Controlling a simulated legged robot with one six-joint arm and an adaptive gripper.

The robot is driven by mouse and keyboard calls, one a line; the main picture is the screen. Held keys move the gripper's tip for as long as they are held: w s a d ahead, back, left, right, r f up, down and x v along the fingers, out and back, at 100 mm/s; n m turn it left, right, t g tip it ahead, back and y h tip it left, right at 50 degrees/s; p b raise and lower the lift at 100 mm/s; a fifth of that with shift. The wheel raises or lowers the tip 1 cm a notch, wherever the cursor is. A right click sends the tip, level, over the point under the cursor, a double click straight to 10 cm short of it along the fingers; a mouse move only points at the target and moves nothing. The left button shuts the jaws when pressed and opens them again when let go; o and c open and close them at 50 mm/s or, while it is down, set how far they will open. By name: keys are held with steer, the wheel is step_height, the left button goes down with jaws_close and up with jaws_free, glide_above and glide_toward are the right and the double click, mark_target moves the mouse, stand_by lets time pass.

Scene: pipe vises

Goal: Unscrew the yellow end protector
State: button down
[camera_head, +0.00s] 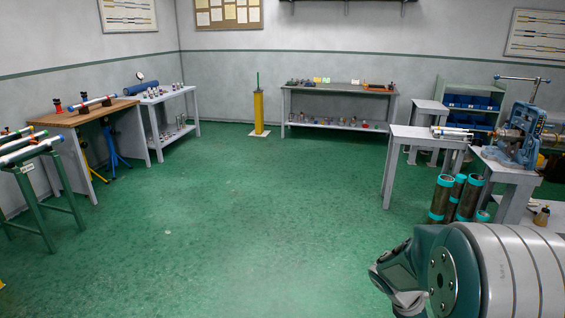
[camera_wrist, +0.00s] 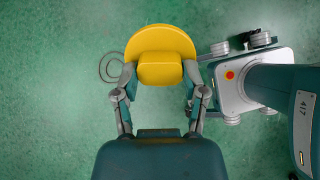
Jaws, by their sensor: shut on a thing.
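In the wrist view the yellow end protector (camera_wrist: 160,38) shows as a rounded flange with a smaller block on its near side. My gripper (camera_wrist: 160,76) is shut on it, with one finger at each side of the block. Green floor shows around the protector, and no pipe is visible joined to it; its far side is hidden. In the head view a blue vise (camera_head: 525,135) stands on a grey stand at the right, with a pipe through it. The protector cannot be made out in the head view.
A grey table (camera_head: 425,134) with light pipes stands left of the vise, and teal-banded cylinders (camera_head: 440,200) stand on the floor below. A wooden bench (camera_head: 85,115) and pipe rack (camera_head: 25,155) are at the left. The middle floor is clear. A thin ring (camera_wrist: 109,68) lies on the floor.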

steer(key=y, duration=0.3)
steer(key=shift+d+t+y, duration=0.1)
steer(key=shift+t+y, duration=0.2)
steer(key=shift+t, duration=0.1)
steer(key=shift+t+y, duration=0.5)
steer(key=shift+y, duration=1.4)
